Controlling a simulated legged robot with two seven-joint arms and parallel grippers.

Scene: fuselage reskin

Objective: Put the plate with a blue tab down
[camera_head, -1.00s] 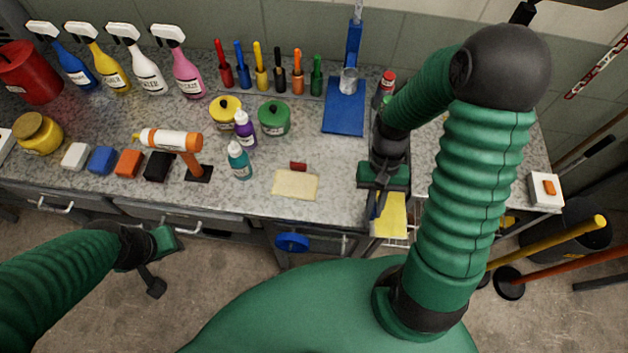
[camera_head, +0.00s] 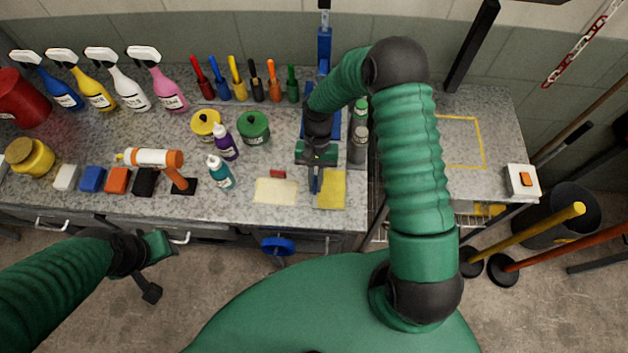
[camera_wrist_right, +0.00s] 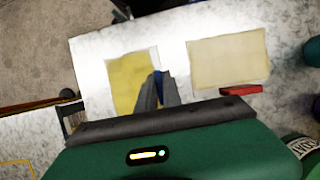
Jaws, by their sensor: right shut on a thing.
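The yellow plate (camera_head: 331,190) is at the counter's front edge, right of a cream plate (camera_head: 276,191) with a red tab (camera_head: 278,174). My right gripper (camera_head: 316,186) is over the yellow plate's left part, shut on its blue tab. The right wrist view shows the yellow plate (camera_wrist_right: 130,78), a sliver of blue tab (camera_wrist_right: 160,84) between the fingers, and the cream plate (camera_wrist_right: 228,58) beside it. I cannot tell whether the yellow plate touches the counter. My left gripper (camera_head: 150,288) hangs in front of the drawers, away from the plates; its jaw opening is unclear.
Bottles (camera_head: 359,145) stand right of my right gripper, close to the arm. Left of the plates are a teal bottle (camera_head: 220,173) and an orange-white tool (camera_head: 160,160). Right of a gap is another surface (camera_head: 495,140) with a yellow outline and a switch box (camera_head: 522,181).

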